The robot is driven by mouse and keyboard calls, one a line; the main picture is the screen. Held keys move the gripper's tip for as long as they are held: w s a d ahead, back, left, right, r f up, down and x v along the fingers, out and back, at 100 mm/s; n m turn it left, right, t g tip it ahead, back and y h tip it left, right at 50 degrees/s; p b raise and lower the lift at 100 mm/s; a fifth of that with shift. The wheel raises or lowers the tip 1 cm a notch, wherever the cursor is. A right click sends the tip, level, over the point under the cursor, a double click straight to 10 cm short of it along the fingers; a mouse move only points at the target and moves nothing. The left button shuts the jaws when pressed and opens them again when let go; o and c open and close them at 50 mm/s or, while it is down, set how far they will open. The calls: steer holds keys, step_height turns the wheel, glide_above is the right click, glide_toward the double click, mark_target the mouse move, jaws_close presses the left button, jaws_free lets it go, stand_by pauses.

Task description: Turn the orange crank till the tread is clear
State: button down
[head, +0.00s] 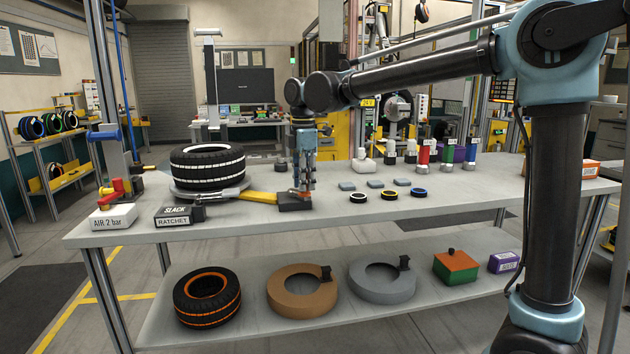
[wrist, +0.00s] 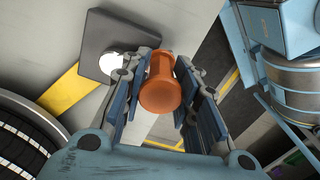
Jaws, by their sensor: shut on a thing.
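The orange crank's knob (wrist: 160,88) stands between my gripper's fingers (wrist: 160,100) in the wrist view, and my gripper is shut on it. In the head view my gripper (head: 304,188) points down at the crank, and only a little orange shows by the fingertips. A dark block (head: 295,205) lies under it, at the end of a yellow bar (head: 258,197). The black tyre (head: 207,165) lies flat on a round grey base to the left, with pale bands around its tread. Its edge also shows in the wrist view (wrist: 25,140).
A box labelled SLACK and RATCHET (head: 180,214) and an AIR 2 bar box (head: 113,217) stand at the table's front left. Several small rings and pads lie right of my gripper, with coloured bottles (head: 423,152) behind. The lower shelf holds an orange-striped tyre (head: 207,298) and two rings.

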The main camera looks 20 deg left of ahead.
steer(key=shift+w, duration=0.15)
steer(key=c, duration=1.4)
jaws_free()
step_height(320, 180, up, 12)
